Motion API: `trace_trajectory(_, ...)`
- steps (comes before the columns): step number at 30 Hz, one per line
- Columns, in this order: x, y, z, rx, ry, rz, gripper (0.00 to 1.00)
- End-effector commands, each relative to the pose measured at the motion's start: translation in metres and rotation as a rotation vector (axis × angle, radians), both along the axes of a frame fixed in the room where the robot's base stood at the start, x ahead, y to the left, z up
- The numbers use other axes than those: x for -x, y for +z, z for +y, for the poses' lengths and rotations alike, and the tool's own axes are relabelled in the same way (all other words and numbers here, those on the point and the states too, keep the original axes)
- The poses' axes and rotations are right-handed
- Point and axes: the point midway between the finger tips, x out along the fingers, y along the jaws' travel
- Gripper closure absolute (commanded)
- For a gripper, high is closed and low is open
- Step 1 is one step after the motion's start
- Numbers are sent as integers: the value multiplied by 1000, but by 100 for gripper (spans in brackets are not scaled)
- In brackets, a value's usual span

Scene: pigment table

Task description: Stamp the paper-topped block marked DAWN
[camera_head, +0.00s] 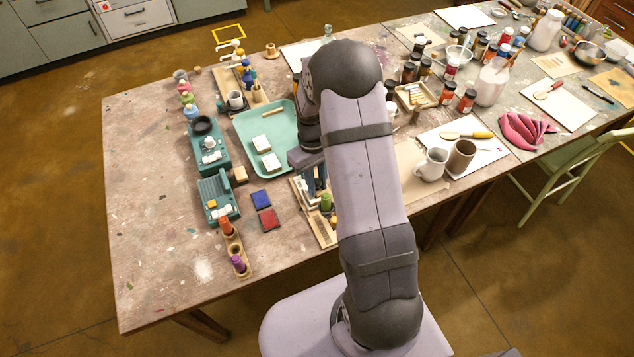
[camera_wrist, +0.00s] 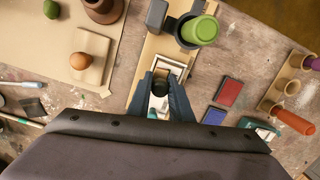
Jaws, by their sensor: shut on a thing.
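My gripper (camera_wrist: 162,80) points down over the wooden board (camera_wrist: 137,85), shut on a small dark round-topped thing (camera_wrist: 159,88). A pale piece shows just below it between the fingers; I cannot tell what it is. In the head view the blue fingers show beside my arm, and what they hold is hidden. Paper-topped blocks (camera_head: 261,143) and (camera_head: 271,162) lie in the green tray (camera_head: 243,131); their marks are too small to read. An orange-handled stamp (camera_head: 226,228) and a purple one (camera_head: 238,263) stand in a wooden rack (camera_head: 234,244).
A blue pad (camera_head: 260,199) and a red pad (camera_head: 268,219) lie left of the board. A green cylinder (camera_wrist: 201,30) sits in a dark holder near my fingers. Teal devices (camera_head: 215,196) stand farther left.

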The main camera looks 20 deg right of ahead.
Motion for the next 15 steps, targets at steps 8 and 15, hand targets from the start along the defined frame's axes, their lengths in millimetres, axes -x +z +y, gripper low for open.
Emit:
trace_trajectory(8, 2, 0, 0, -1, 0, 5, 95)
trace_trajectory(15, 1, 15, 0, 0, 0, 3, 95)
